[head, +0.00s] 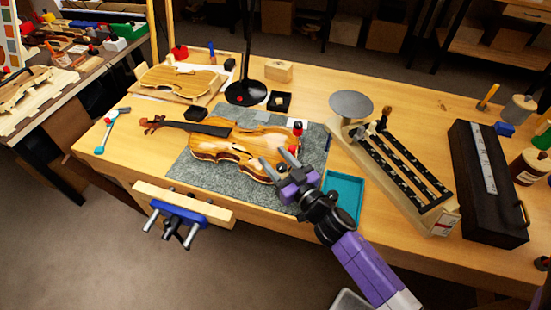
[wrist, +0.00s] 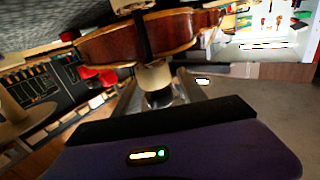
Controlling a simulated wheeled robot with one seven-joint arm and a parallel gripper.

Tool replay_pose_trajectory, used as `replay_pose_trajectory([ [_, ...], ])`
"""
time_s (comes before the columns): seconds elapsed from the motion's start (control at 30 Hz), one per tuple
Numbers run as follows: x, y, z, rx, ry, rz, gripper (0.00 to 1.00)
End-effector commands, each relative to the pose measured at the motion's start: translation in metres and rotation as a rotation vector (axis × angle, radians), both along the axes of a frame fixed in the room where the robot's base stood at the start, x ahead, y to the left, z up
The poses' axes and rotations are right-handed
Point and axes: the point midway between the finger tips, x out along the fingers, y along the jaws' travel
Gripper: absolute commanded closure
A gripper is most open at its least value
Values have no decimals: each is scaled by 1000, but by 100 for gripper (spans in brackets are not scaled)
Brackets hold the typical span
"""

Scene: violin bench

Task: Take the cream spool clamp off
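The violin (head: 235,145) lies on the grey mat (head: 190,170); its edge also shows in the wrist view (wrist: 105,46). In the wrist view a cream spool (wrist: 155,76) sits at the violin's edge, with a dark upright part above it and a dark, shiny end below. My gripper (head: 275,158) is at the violin's near right edge. Its fingers (wrist: 158,90) are apart, one on each side of the cream spool; whether they touch it I cannot tell. The cream clamp is not clear in the head view.
A red-topped clamp (head: 298,128) stands at the violin's right end; red parts (wrist: 98,75) show left of the cream spool. A teal tray (head: 345,190) lies right of my gripper.

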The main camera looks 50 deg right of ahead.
Motion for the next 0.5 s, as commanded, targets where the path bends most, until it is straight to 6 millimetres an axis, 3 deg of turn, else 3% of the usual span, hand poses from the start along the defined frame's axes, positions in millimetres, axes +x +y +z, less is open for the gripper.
replay_pose_trajectory([
  [0.27, 0, 1, 12, -2, -2, 2, 51],
  [0.5, 0, 2, 51, -2, -2, 4, 51],
])
